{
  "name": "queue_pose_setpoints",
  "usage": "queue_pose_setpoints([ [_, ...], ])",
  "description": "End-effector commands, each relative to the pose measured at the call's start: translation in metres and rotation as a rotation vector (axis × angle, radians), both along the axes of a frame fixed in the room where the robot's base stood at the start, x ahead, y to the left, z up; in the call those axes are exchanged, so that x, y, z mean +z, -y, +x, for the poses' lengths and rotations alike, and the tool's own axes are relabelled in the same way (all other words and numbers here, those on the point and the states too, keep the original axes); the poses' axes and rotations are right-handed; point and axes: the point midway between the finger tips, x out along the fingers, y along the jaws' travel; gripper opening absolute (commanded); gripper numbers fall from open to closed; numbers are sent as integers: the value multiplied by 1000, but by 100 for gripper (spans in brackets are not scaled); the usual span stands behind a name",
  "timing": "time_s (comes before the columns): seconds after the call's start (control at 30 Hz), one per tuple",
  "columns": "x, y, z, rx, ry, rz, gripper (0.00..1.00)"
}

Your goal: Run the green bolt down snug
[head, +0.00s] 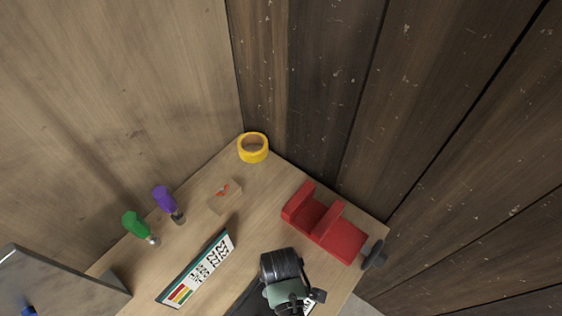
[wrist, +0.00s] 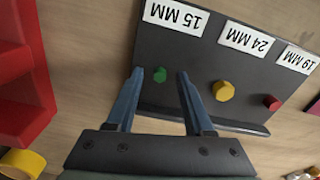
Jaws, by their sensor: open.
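In the wrist view the green bolt (wrist: 160,74) stands on a dark plate (wrist: 205,60), in line with the white label reading 15 MM (wrist: 176,17). My gripper (wrist: 160,76) is open and empty, with its blue fingers appearing on either side of the green bolt. I cannot tell how far above the bolt the fingertips are. In the head view my wrist hides the bolts and most of the plate. A green-handled tool (head: 135,224) and a purple-handled tool (head: 164,198) stand at the bench's left side, apart from my gripper.
A yellow bolt (wrist: 223,91) and a red bolt (wrist: 271,103) are on the same plate. A red vise (head: 336,233) sits at the bench's right. A yellow ring (head: 253,154), a wooden block (head: 224,202) and a chart board (head: 198,271) are also on the bench.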

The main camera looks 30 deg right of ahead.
Motion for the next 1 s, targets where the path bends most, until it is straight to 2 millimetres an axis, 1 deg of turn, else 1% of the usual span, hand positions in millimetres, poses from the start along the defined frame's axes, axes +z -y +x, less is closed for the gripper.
queue_pose_setpoints([
  [0.3,37,0,0,0,-1,0,52],
  [0.6,69,0,0,0,0,0,52],
  [0.7,71,0,0,0,0,0,52],
  [0.93,69,0,0,0,1,0,52],
  [1.0,71,1,7,-2,18,-5,52],
])
